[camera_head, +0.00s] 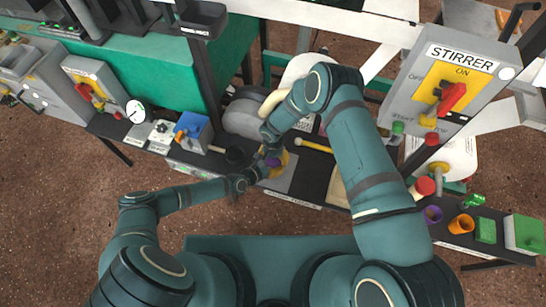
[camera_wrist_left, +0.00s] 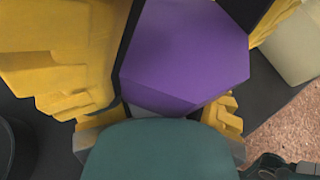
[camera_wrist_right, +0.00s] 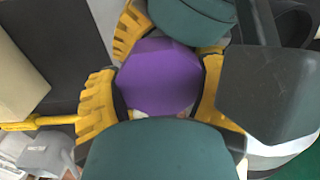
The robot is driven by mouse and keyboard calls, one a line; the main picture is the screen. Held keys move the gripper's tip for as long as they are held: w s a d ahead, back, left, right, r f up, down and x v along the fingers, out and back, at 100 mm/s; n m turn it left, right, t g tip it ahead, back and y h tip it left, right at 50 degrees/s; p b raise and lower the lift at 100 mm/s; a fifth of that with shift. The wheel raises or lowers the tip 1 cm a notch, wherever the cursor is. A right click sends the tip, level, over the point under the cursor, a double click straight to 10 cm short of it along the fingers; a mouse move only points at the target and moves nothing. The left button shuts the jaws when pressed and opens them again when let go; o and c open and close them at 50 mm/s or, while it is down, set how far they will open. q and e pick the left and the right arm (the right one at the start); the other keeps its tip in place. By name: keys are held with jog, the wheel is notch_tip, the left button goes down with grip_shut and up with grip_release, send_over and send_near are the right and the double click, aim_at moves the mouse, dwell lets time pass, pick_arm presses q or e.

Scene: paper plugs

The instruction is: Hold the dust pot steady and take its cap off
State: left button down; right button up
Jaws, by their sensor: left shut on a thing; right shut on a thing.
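The dust pot shows as a small purple piece (camera_head: 272,161) at the front of the dark bench in the head view, mostly hidden by my grippers. My left gripper (camera_head: 262,172) comes in low from the left and is shut on the pot. My right gripper (camera_head: 273,146) reaches down from above and is shut at its cap. The left wrist view shows a many-sided purple surface (camera_wrist_left: 185,55) close up between yellow-padded fingers. The right wrist view shows a purple many-sided top (camera_wrist_right: 158,76) between yellow-padded fingers. The seam between cap and pot is hidden.
A dark bowl (camera_head: 235,155) stands just left of the grippers. A stirrer switch box (camera_head: 450,85), a purple cup (camera_head: 432,214) and an orange cup (camera_head: 461,224) stand at right.

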jog(key=o, duration=1.3)
jog(key=shift+r, duration=2.25)
notch_tip(320, 180, up, 2)
jog(key=m, duration=0.4)
jog(key=shift+m, duration=0.4)
jog(key=m, duration=0.2)
jog(key=r+m, duration=0.1)
jog(key=m, duration=0.1)
jog(key=shift+r, duration=0.2)
jog(key=shift+f, duration=3.95)
